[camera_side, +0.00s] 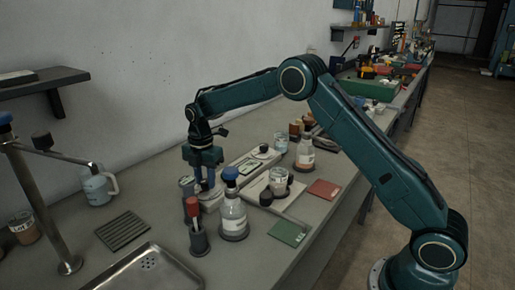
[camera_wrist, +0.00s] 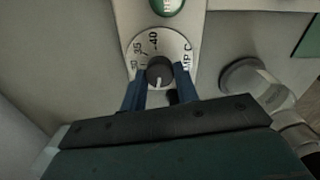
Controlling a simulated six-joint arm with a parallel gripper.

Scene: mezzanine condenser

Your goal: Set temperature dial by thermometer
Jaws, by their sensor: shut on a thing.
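The temperature dial (camera_wrist: 135,66) is a white disc with dark numbers, among them 35 and 40, and lettering ending in "P C" at its right. Its dark round knob (camera_wrist: 160,70) stands in the middle, with a white pointer line toward the bottom of the wrist view. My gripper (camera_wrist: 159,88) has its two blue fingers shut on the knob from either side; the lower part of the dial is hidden. In the side view my gripper (camera_side: 204,184) points down at the pale unit, and the dial is hidden there. I cannot make out a thermometer or its reading.
A blue-capped bottle (camera_side: 233,216) and a holder with a red-topped item (camera_side: 197,238) stand close in front of my gripper. A glass jar (camera_side: 278,181) stands to the right. A green oval (camera_wrist: 167,5) lies beyond the dial. A sink (camera_side: 150,267) is at front left.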

